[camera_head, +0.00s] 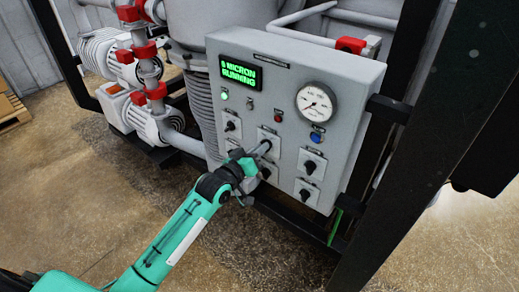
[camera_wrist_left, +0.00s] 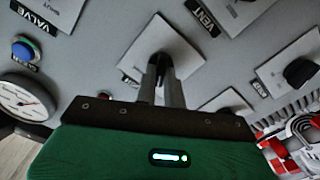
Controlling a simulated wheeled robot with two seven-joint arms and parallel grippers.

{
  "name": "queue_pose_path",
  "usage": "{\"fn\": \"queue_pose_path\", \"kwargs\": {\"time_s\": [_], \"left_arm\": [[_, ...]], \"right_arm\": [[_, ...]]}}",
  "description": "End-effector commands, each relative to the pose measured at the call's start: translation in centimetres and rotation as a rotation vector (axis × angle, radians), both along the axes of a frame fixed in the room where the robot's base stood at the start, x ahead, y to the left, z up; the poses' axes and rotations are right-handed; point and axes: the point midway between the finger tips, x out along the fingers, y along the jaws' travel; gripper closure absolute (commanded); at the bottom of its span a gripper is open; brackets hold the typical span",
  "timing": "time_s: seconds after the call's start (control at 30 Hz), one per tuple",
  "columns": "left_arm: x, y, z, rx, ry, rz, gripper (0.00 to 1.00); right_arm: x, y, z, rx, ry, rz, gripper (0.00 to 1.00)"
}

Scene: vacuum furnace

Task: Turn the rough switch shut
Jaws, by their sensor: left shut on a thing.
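A grey control panel (camera_head: 345,75) carries several black rotary switches on pale square plates. My left gripper (camera_head: 264,148) reaches it from below and is shut on the upper middle switch's dark knob. In the left wrist view the two fingers (camera_wrist_left: 166,82) close around this switch knob (camera_wrist_left: 160,61), in front of its pale plate (camera_wrist_left: 180,48). The knob is mostly hidden by the fingers, so its exact angle is unclear. I cannot read its label, so I cannot confirm it is the rough switch. My right gripper is not in view.
Above are a green display (camera_head: 241,72), a dial gauge (camera_head: 316,102) and a blue button (camera_head: 316,137). A black frame post (camera_head: 420,130) stands right of the panel.

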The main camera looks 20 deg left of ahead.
Motion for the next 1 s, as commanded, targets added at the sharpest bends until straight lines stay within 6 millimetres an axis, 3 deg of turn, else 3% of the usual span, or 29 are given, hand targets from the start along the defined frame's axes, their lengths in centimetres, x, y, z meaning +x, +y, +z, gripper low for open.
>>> {"fn": "queue_pose_path", "kwargs": {"time_s": [0.17, 0.2, 0.3, 0.67, 0.83, 1.0], "left_arm": [[0.0, 0.0, 0.0, -0.002, 0.001, 0.0, 1.0], [0.0, 0.0, 0.0, -0.002, 0.001, 0.0, 0.82], [0.0, 0.0, 0.0, -0.001, 0.0, 0.0, 0.68], [-0.5, 0.2, -0.2, 0.0, 0.0, 0.0, 0.68], [-2.7, 1.0, -0.4, 0.002, 0.0, -0.001, 0.68], [-6.2, 2.2, -0.6, 0.003, 0.001, 0.0, 0.68]], "right_arm": [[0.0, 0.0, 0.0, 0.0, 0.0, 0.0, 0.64], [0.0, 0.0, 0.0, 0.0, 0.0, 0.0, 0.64], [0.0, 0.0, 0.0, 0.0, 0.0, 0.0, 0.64], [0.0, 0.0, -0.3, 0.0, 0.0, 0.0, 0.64], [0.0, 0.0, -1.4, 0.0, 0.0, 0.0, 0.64], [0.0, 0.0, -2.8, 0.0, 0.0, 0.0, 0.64]]}}
